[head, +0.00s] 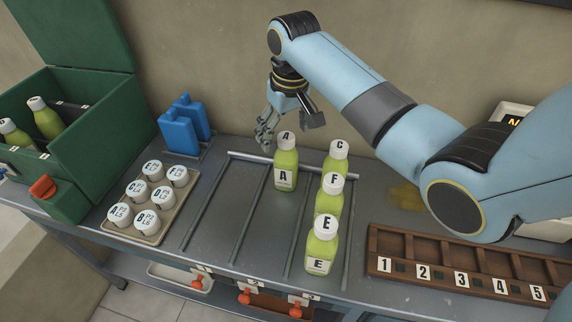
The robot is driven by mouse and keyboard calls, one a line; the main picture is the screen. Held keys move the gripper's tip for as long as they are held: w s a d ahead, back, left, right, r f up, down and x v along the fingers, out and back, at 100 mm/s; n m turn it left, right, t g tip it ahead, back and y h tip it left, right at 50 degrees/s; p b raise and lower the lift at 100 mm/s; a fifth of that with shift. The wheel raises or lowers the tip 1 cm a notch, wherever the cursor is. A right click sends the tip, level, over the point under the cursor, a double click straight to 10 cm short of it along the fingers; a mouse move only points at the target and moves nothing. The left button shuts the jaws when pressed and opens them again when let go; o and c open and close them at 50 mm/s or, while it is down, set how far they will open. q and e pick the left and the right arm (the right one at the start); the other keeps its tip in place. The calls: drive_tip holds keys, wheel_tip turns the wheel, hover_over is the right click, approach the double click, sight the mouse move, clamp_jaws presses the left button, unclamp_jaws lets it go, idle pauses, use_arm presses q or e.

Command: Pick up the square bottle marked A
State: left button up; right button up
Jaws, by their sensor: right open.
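The square bottle marked A (285,172) stands upright on the grey table, in a lane between metal rails. It holds green liquid and has a white cap and a white label, both marked A. My right gripper (288,126) hangs open, just behind and above the bottle, with its fingers spread near the cap. Its fingers look empty. I cannot tell from this view whether it touches the bottle. My left gripper is not in view.
Bottles C (336,160), F (329,195) and E (321,247) stand in a row at right. A tray of white caps (146,238), blue blocks (180,132) and a green crate (95,130) are left. A numbered wooden rack (465,253) is right. The left lanes are empty.

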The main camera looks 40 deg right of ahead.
sight(285, 149)
wheel_tip(285, 149, down, 6)
drive_tip(key=shift+r, duration=0.1)
drive_tip(key=c, duration=1.5)
